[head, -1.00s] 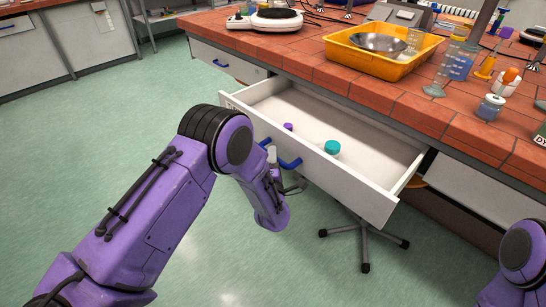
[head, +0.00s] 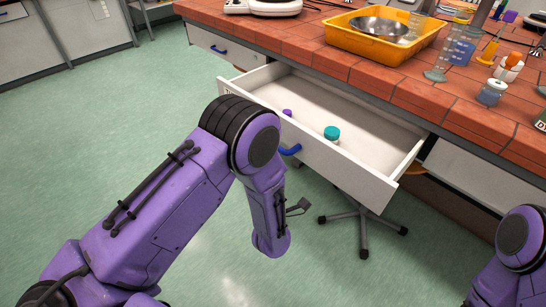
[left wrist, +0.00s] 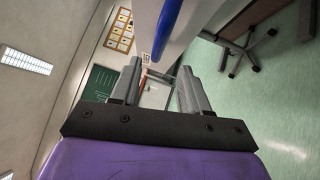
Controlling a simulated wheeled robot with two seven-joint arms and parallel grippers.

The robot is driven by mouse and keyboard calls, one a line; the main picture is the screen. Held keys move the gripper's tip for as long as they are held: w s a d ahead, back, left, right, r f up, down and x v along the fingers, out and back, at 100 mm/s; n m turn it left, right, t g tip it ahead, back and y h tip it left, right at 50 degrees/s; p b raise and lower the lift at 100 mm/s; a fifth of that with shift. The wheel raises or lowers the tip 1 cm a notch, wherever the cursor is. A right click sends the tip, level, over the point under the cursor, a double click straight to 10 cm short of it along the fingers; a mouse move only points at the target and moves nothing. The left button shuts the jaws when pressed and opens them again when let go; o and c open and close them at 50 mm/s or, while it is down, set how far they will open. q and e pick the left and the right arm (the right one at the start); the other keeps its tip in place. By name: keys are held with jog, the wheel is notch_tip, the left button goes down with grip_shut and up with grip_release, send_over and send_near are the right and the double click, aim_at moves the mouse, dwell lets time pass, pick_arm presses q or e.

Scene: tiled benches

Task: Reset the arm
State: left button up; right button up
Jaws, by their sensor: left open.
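My left arm reaches in from the left in the head view, in front of the open white drawer (head: 347,170). Its left gripper (head: 300,206) shows only in part, below the drawer front and apart from the blue handle (head: 290,150). In the left wrist view the left gripper (left wrist: 158,85) has its two fingers spread, with nothing held between them. The blue handle (left wrist: 168,25) shows just beyond the fingers there. Part of my right arm shows at the lower right of the head view; its gripper is out of view.
A teal-capped bottle (head: 332,134) and a purple-capped item (head: 287,113) are in the drawer. On the tiled bench (head: 300,45) stand a yellow tray (head: 358,54) with a metal bowl (head: 379,28) and several vessels. A stool base (head: 363,225) is below the drawer. The green floor at left is clear.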

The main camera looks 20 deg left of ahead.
pick_arm(q)
jog(key=shift+s+d, duration=0.1)
jog(key=shift+s, duration=0.25)
jog(key=s+a+f+m+g+h+p, duration=0.4)
jog(key=s+f+m+g, duration=0.4)
jog(key=s+f+m, duration=0.55)
jog(key=s+a+m+g+p, duration=0.1)
jog(key=s+a+m+g, duration=0.1)
jog(key=s, duration=0.6)
jog(key=s+a+m+g+p, duration=0.1)
jog(key=s+a+g, duration=0.3)
jog(key=s, duration=0.5)
jog(key=shift+s+f+m+g+p, duration=0.2)
jog(key=shift+m+g+p, duration=0.15)
jog(key=shift+g+p, duration=0.15)
